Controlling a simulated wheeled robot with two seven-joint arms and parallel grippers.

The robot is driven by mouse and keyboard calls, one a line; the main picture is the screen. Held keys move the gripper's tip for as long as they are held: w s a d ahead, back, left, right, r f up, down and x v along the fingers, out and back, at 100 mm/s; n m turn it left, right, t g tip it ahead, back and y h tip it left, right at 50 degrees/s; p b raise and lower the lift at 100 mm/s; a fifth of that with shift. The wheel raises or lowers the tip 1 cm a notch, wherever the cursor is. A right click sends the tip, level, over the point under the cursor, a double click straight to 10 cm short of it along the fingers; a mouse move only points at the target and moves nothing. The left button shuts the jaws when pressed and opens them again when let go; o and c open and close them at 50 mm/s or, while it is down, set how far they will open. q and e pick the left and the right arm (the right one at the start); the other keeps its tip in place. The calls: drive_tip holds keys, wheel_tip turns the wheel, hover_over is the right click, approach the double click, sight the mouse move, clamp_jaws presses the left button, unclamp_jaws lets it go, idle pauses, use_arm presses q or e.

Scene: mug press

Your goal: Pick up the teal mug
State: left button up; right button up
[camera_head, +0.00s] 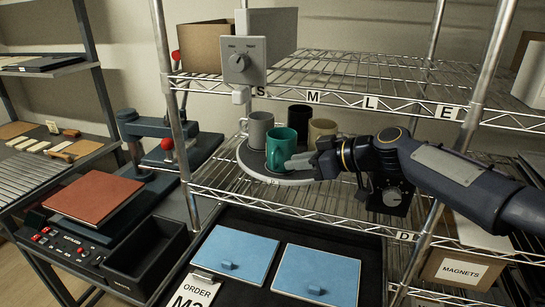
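The teal mug (281,146) stands upright at the front of a round grey tray (258,168) on the wire shelf. My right gripper (298,163) reaches in from the right, with its light grey fingers at the mug's lower right side. They overlap the mug's edge in the picture. I cannot tell whether they touch or grip it, or whether they are apart. The mug's handle is not clearly visible. My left gripper is not in view.
A light grey mug (260,128) stands close to the left, a black mug (299,122) behind and a beige mug (321,130) at the right, near my gripper. The upper wire shelf (370,75) hangs above. A shelf post (172,110) stands left.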

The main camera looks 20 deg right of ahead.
sight(273, 169)
drive_tip(key=x, duration=0.1)
drive_tip(key=p+x, duration=0.1)
drive_tip(key=x, duration=0.1)
drive_tip(key=shift+w+r, duration=0.2)
drive_tip(key=shift+r, duration=0.1)
drive_tip(key=shift+w+a, duration=0.2)
drive_tip(key=shift+a, duration=0.05)
drive_tip(key=p+x, duration=0.2)
drive_tip(key=x, duration=0.1)
drive_tip(key=shift+w+f, duration=0.3)
drive_tip(key=shift+w+a+f, duration=0.15)
drive_tip(key=shift+f, duration=0.05)
drive_tip(key=shift+c, duration=0.4)
clamp_jaws()
